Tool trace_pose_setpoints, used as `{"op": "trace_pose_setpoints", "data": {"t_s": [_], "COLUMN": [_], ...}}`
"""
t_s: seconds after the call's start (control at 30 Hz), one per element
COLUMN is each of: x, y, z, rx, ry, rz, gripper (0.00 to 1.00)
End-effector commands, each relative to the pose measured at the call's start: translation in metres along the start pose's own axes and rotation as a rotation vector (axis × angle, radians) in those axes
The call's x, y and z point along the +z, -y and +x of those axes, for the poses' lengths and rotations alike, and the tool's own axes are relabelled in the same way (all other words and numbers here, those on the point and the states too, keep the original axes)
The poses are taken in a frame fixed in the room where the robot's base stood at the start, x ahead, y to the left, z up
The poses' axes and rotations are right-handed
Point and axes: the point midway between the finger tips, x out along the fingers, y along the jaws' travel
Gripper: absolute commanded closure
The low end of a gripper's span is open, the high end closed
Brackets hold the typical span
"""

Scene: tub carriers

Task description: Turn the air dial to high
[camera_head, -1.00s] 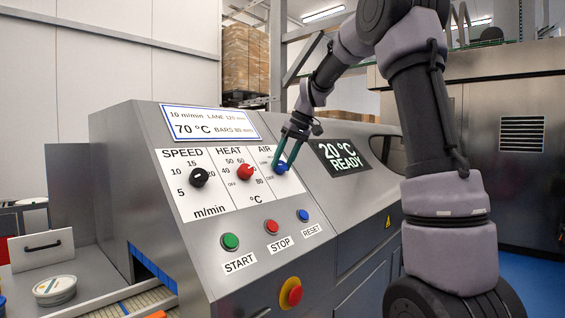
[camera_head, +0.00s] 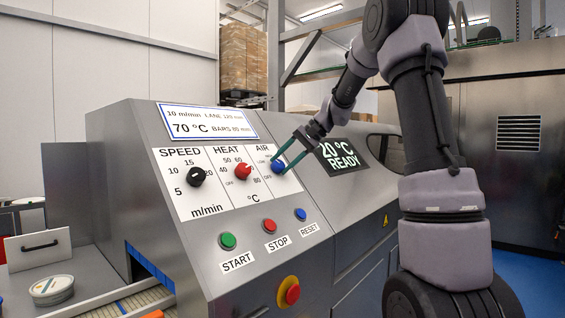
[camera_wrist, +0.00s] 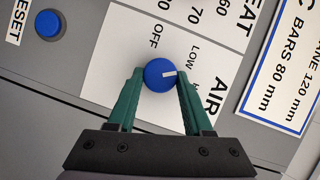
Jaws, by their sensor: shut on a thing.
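The air dial (camera_head: 278,166) is a round blue knob on the white panel, under the word AIR at the panel's right. OFF is readable above the dial there. My gripper (camera_head: 279,162) has its green fingers on either side of the dial; the wrist view shows the gripper (camera_wrist: 160,74) shut on it.
The red heat dial (camera_head: 243,171) and black speed dial (camera_head: 196,176) are to the left. Below are green start (camera_head: 228,241), red stop (camera_head: 269,226) and blue reset (camera_head: 300,214) buttons, and a red emergency button (camera_head: 290,292). The READY display (camera_head: 342,156) is to the right.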

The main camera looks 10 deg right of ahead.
Motion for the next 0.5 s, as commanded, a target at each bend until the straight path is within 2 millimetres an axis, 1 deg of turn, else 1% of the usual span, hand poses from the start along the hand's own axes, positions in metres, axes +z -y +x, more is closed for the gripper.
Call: {"op": "trace_pose_setpoints", "data": {"t_s": [0.5], "x": [0.0009], "y": [-0.0052], "z": [-0.0006], "rx": [-0.202], "ry": [-0.002], "rz": [0.423], "gripper": [1.0]}}
